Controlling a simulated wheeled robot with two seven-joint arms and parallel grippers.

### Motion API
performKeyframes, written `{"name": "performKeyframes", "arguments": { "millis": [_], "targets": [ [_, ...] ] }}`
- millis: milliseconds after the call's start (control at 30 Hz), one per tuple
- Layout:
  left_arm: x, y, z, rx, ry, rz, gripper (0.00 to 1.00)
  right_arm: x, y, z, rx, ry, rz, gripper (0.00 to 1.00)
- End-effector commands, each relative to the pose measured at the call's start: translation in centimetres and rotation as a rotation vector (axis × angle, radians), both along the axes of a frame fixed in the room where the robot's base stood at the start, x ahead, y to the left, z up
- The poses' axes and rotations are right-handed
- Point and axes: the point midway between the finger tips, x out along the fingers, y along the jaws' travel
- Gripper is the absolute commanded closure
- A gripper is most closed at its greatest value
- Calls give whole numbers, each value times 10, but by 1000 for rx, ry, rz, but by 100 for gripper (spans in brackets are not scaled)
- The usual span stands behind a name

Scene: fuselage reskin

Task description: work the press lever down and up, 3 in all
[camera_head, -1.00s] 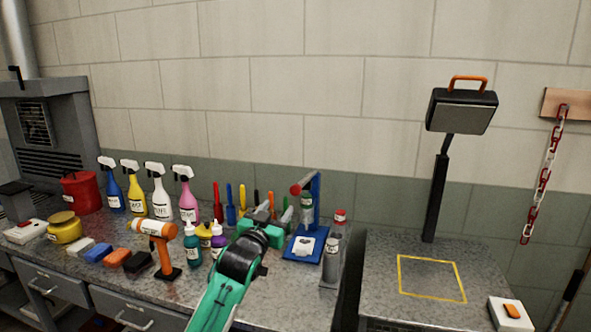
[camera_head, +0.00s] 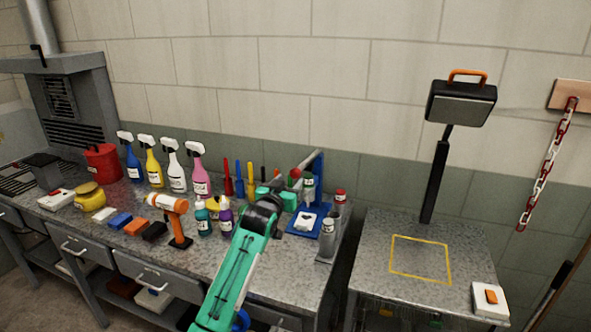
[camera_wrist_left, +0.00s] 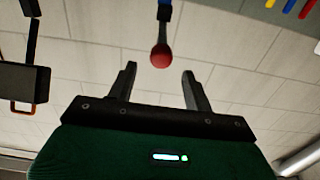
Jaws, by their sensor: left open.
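The press has a blue upright and a blue base (camera_head: 307,224) and stands at the right end of the long workbench. Its lever slants up from a red ball knob (camera_head: 295,173) toward the top of the upright. My left gripper (camera_head: 285,184) is just left of the knob in the head view. In the left wrist view the red knob (camera_wrist_left: 161,55) shows between and just beyond the open, empty fingers (camera_wrist_left: 158,72). I cannot tell whether a finger touches it. My right gripper is in neither view.
Spray bottles (camera_head: 176,170) and an orange drill-like tool (camera_head: 172,212) stand to the left. A side table (camera_head: 376,228) with a yellow outlined square is at the right, across a gap.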

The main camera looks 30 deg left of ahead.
Motion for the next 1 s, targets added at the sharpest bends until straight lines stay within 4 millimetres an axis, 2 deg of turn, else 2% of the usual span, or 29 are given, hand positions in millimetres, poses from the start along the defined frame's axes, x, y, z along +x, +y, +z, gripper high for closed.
{"name": "performKeyframes", "arguments": {
  "millis": [200, 400, 600, 867, 1000],
  "targets": [
    [35, 8, 3, 0, 1, 0, 49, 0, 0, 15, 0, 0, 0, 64],
    [56, 14, 2, -1, 0, 0, 49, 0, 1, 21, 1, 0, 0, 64],
    [64, 16, 1, 0, -1, 0, 49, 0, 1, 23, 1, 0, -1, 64],
    [65, 16, 0, 0, -1, 0, 49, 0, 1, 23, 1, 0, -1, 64],
    [65, 16, 0, 0, -1, 0, 72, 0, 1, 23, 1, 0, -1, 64]
  ]
}}
